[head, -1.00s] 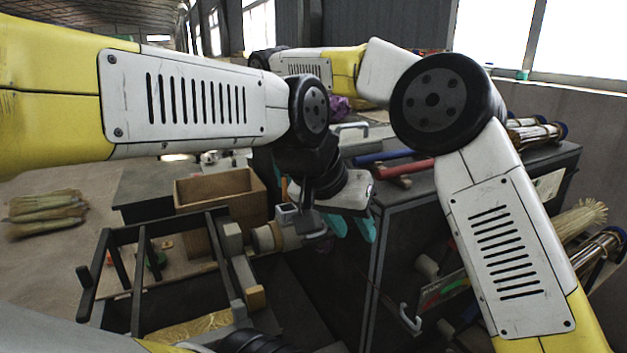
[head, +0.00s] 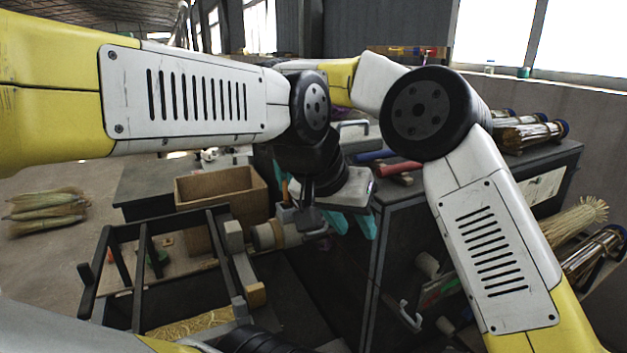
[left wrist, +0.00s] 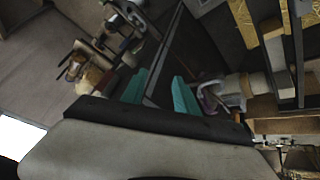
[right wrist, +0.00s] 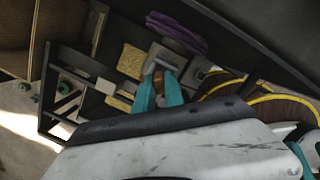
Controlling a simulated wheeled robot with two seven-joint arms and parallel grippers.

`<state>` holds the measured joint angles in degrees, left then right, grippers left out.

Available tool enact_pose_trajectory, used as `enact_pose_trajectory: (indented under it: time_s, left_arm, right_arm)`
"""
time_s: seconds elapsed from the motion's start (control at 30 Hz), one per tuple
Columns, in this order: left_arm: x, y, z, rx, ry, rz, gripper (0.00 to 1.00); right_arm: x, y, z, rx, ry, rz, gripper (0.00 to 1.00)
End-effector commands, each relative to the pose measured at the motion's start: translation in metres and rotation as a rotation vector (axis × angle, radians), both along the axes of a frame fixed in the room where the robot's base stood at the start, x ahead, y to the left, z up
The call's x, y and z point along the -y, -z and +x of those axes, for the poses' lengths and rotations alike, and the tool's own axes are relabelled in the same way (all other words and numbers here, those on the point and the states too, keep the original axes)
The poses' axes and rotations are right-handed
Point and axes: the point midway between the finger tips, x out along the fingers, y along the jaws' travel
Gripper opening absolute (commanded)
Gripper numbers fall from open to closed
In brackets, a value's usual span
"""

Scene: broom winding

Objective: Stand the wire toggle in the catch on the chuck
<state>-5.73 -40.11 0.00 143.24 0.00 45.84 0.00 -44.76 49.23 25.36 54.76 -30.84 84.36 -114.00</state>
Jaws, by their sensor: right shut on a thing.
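The chuck (head: 266,236), a tan and grey cylinder, sticks out from the side of the dark frame; it also shows in the left wrist view (left wrist: 234,88). A pale bent wire-like piece (left wrist: 208,99) lies beside it there; I cannot tell if it is the toggle. The catch is too small to make out. My left gripper (head: 351,224) is just right of the chuck, its teal fingers apart and empty in the left wrist view (left wrist: 160,92). My right gripper (right wrist: 159,88) is shut on a small brown thing (right wrist: 158,80), mostly hidden by its fingers. In the head view my arms largely hide it.
A dark frame (head: 138,262) stands at left with an open wooden box (head: 218,186) behind it. A dark cabinet (head: 400,235) stands right of the chuck, with red and blue tools (head: 398,167) on top. Straw bundles (head: 46,211) lie on the floor at far left.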

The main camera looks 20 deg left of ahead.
Motion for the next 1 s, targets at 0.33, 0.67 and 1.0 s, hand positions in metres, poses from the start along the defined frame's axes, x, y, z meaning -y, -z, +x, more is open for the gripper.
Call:
enact_pose_trajectory:
  time_s: [0.33,0.67,1.0]
  left_arm:
    - [0.000,0.000,0.000,0.000,0.000,0.000,0.36]
    - [0.000,0.000,0.000,0.000,0.000,0.000,0.36]
    - [0.000,0.000,0.000,0.000,0.000,0.000,0.36]
  right_arm:
    - [0.000,0.000,0.000,0.000,0.000,0.000,0.00]
    - [0.000,0.003,0.000,0.000,0.000,-0.001,0.00]
    - [0.000,0.017,0.000,0.000,0.000,-0.001,0.00]
